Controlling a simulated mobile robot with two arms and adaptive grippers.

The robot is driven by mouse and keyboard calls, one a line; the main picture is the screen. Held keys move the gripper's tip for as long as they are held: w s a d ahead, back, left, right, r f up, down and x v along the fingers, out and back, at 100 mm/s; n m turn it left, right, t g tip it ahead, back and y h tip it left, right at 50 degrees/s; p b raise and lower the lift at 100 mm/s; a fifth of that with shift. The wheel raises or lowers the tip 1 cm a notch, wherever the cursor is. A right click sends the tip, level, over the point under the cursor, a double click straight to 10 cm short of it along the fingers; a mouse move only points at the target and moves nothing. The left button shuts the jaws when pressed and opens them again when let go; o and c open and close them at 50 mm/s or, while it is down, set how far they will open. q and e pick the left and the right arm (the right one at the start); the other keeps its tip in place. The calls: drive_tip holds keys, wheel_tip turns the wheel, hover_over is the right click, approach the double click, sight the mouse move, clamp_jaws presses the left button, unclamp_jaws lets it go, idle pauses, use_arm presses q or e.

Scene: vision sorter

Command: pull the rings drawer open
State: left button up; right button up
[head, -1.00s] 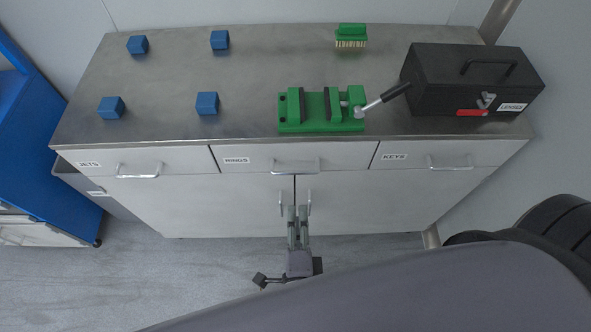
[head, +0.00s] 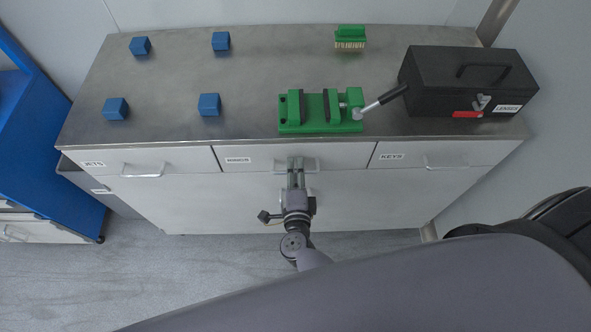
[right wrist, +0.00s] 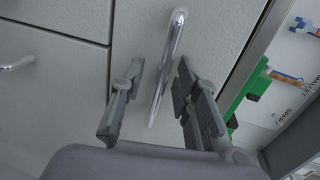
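The rings drawer (head: 345,157) is the middle of three drawers under the countertop, with its label at its left end. Its front is flush with its neighbours, so it is shut. My right gripper (head: 296,164) is at the drawer's bar handle and hides part of it in the head view. In the right wrist view, the chrome handle (right wrist: 171,52) runs between the two spread fingers of my right gripper (right wrist: 160,72). A gap shows between the handle and each finger, so the gripper is open around it. My left gripper is not in view.
The jets drawer (head: 185,160) and keys drawer (head: 435,152) are on either side, both shut. On the countertop (head: 260,75) are a green vise (head: 310,127), a black toolbox (head: 430,75), a green brush (head: 350,33) and several blue blocks. The floor in front is clear.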

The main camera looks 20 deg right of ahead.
drive_tip(key=shift+c, duration=0.3)
clamp_jaws()
idle(0.6)
